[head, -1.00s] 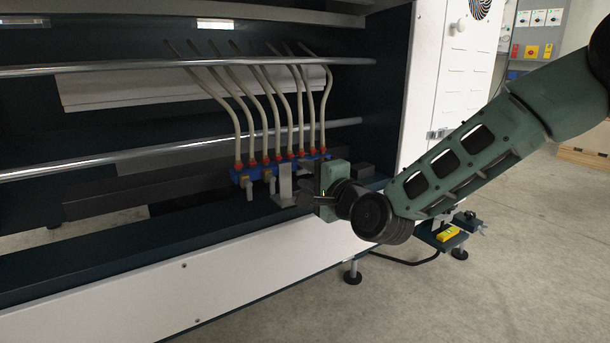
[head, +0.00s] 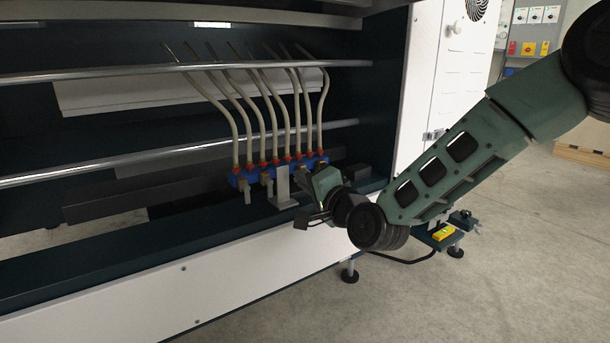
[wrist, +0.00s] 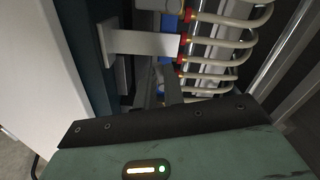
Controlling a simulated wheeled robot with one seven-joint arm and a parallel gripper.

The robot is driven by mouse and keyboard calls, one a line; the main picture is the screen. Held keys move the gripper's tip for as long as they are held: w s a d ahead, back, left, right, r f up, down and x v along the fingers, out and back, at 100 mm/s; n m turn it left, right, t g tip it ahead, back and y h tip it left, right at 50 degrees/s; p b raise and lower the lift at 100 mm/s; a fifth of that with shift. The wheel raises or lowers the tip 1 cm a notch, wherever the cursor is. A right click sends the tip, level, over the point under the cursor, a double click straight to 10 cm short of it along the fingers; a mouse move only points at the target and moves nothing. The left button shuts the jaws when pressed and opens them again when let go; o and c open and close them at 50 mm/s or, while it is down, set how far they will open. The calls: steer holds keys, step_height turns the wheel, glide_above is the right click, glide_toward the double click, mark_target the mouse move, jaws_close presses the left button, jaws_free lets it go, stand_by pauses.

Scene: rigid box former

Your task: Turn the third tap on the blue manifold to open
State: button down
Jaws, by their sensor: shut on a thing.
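The blue manifold (head: 240,180) runs along the machine's ledge, with red fittings and pale hoses on top. It also shows in the wrist view (wrist: 171,22). Two grey tap handles (head: 247,190) show at its left part; the one further right (head: 270,184) points down beside the bracket. My gripper (head: 303,180) is at the manifold's right part, tilted. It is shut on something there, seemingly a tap. Its fingertips and what they hold are hidden, so I cannot tell which tap.
A grey metal bracket (head: 283,190) stands in front of the manifold, close to my gripper; it is large in the wrist view (wrist: 145,43). Steel rails (head: 190,67) cross above. The white front panel (head: 190,290) lies below the ledge.

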steer(key=n, duration=0.2)
steer(key=n+p, duration=0.1)
steer(key=n, duration=0.1)
steer(key=f+n+p, duration=0.1)
steer(key=n, duration=0.1)
steer(key=shift+w+d+n, duration=0.15)
steer(key=shift+d+n, duration=0.05)
steer(key=shift+n, duration=0.1)
steer(key=n, duration=0.1)
steer(key=n+p, duration=0.1)
steer(key=n, duration=0.2)
steer(key=shift+w+d+f, duration=0.15)
steer(key=shift+d, duration=0.15)
steer(key=shift+w+d+f+n+p, duration=0.1)
steer(key=shift+n+p, duration=0.1)
steer(key=shift+n, duration=0.4)
steer(key=shift+w+d+r+n+p, duration=0.1)
steer(key=shift+n+p, duration=0.05)
steer(key=shift+n, duration=0.45)
steer(key=shift+d+f+n+p, duration=0.1)
steer(key=shift+n+p, duration=0.1)
steer(key=shift+n, duration=0.4)
steer(key=c, duration=1.5)
jaws_free()
